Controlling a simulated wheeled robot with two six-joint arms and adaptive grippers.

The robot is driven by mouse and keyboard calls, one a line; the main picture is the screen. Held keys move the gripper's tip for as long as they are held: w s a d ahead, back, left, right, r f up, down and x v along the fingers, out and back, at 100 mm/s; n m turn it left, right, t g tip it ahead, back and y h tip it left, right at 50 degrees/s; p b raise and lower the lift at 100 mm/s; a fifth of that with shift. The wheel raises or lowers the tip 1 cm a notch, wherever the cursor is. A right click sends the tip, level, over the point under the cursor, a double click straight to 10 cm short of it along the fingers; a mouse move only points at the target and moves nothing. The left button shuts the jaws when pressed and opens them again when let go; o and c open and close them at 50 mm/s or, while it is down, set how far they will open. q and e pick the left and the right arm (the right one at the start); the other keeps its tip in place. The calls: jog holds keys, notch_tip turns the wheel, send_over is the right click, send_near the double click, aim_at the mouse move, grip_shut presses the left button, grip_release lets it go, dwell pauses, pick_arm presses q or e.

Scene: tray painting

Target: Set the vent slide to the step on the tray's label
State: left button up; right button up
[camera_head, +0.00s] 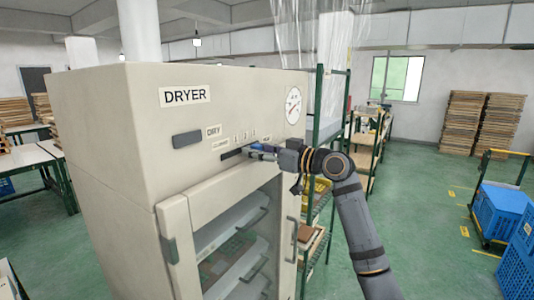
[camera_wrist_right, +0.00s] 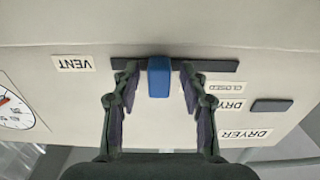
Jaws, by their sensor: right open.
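The dryer (camera_head: 130,110) is a tall cream cabinet. Its vent slide is a dark slot (camera_head: 232,154) with a blue knob (camera_wrist_right: 159,78). In the head view the slot lies below a row of small step marks (camera_head: 244,135), with CLOSED at its left end. My right gripper (camera_head: 262,149) is at the slot and partly hides it. In the right wrist view its open fingers stand on both sides of the blue knob, with a gap on each side. The tray's label cannot be made out. My left gripper is out of view.
Below the slot is a glass door (camera_head: 235,240) with a handle (camera_head: 294,240); tray fronts show behind it. A dial gauge (camera_head: 293,104) is above right. A green-framed rack (camera_head: 318,150) stands close behind the arm. Blue crates (camera_head: 500,212) are at the right, with open floor between.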

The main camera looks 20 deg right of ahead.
jog(key=v, duration=1.1)
jog(key=shift+d+f, duration=0.15)
jog(key=shift+d, duration=0.25)
